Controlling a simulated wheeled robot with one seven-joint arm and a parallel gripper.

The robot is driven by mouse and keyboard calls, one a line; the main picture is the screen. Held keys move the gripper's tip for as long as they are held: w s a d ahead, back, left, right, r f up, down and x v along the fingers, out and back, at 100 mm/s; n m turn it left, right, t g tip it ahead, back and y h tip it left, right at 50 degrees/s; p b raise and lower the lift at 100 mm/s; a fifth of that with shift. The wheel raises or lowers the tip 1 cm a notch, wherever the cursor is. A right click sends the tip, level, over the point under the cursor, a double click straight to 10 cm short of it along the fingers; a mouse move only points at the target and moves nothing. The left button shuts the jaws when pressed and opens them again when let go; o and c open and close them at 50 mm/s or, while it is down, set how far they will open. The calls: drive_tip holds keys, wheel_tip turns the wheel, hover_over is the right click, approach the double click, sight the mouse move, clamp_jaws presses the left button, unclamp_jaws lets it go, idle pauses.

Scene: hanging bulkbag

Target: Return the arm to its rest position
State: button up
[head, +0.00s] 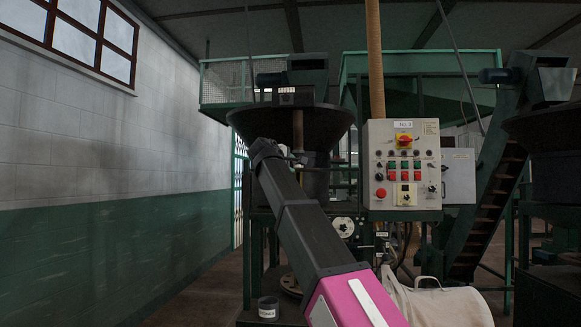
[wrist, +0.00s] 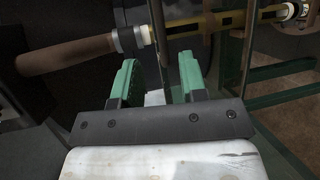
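My arm reaches from the bottom of the head view up and left towards the dark hopper (head: 318,118). My gripper is not clear in the head view, being hidden by or lost against the arm's far end. In the wrist view my gripper (wrist: 157,75) shows two green fingers set well apart, with nothing visibly clamped between them. Beyond the fingertips a brown handle (wrist: 65,55) joins a dark collar and a yellow bar (wrist: 205,24). A thin upright metal strip shows behind the gap between the fingers.
A control panel (head: 402,165) with buttons stands right of the arm. Green machine framing and a sloping conveyor (head: 490,195) fill the right. Open floor shows at lower left.

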drive_tip(key=d+f+m+g+y, duration=0.1)
drive_tip(key=d+f+m+g, duration=0.3)
drive_tip(key=f, duration=1.2)
drive_tip(key=d+f+g+y, duration=0.1)
drive_tip(key=d+f, duration=0.6)
drive_tip(key=f, duration=0.9)
drive_tip(key=d+f+m+g+y, duration=0.1)
drive_tip(key=d+f+g, duration=0.3)
drive_tip(key=f, duration=1.3)
drive_tip(key=s+d+f+m+g+y, duration=0.1)
drive_tip(key=s+d+f+m+g, duration=0.1)
drive_tip(key=s+f, duration=0.6)
drive_tip(key=s+d+f+m+g+y, duration=0.1)
drive_tip(key=s+d+f+m, duration=0.3)
drive_tip(key=f, duration=0.9)
drive_tip(key=s+d+f+m+g+y, duration=0.1)
drive_tip(key=s+d+f+m+g, duration=0.1)
drive_tip(key=s+d+f, duration=0.5)
drive_tip(key=s+f+m, duration=0.1)
drive_tip(key=s+f, duration=0.3)
drive_tip(key=s, duration=0.1)
drive_tip(key=shift+s+d+g+y, duration=0.2)
drive_tip(key=shift+s+g+y, duration=0.1)
drive_tip(key=shift+y, duration=0.1)
